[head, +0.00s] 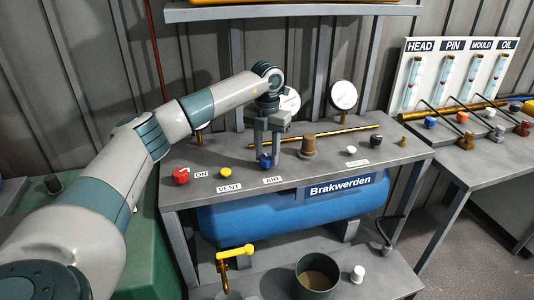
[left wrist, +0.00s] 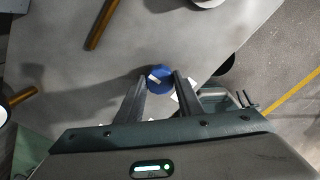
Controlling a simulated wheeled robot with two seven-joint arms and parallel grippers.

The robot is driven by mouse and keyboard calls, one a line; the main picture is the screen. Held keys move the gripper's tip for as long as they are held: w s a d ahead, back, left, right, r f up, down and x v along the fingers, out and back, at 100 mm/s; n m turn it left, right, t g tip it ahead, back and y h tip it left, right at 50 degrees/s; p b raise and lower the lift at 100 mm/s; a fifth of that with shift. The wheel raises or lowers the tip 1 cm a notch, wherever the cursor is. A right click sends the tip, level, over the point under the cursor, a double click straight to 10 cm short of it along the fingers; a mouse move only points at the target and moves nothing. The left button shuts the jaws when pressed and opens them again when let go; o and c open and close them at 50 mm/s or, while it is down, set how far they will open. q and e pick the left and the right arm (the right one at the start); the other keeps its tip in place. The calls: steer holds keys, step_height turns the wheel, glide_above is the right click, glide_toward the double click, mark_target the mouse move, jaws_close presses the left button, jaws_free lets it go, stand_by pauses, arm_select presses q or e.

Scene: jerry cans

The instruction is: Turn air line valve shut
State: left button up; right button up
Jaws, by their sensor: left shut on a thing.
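The air line valve is a small blue knob (head: 265,161) at the front of the grey bench, just behind a white label (head: 272,180) that seems to read AIR. In the left wrist view the blue knob (left wrist: 158,70) has a pale pointer mark across its top, lying at a slant. My left gripper (head: 266,152) points straight down over the knob, with one finger on each side. In the left wrist view the gripper (left wrist: 162,77) is shut on the knob near its fingertips. My right gripper is not in view.
A red knob (head: 181,175) and a yellow knob (head: 224,174) sit left of the valve. A brown cylinder (head: 308,146) and a white knob (head: 351,150) stand to its right. A brass pipe (head: 345,134) and gauges (head: 343,95) are behind. A blue tank (head: 250,220) lies below.

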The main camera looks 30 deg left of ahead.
mark_target(267, 157)
arm_select(q)
steer(key=o, duration=1.1)
steer(key=shift+c, duration=0.2)
steer(key=shift+r, duration=0.15)
steer(key=shift+r, duration=0.65)
step_height(267, 157, up, 16)
steer(key=b, duration=0.1)
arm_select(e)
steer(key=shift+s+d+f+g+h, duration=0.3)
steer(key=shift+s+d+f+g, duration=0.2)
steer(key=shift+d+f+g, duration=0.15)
arm_select(q)
steer(key=shift+f, duration=0.15)
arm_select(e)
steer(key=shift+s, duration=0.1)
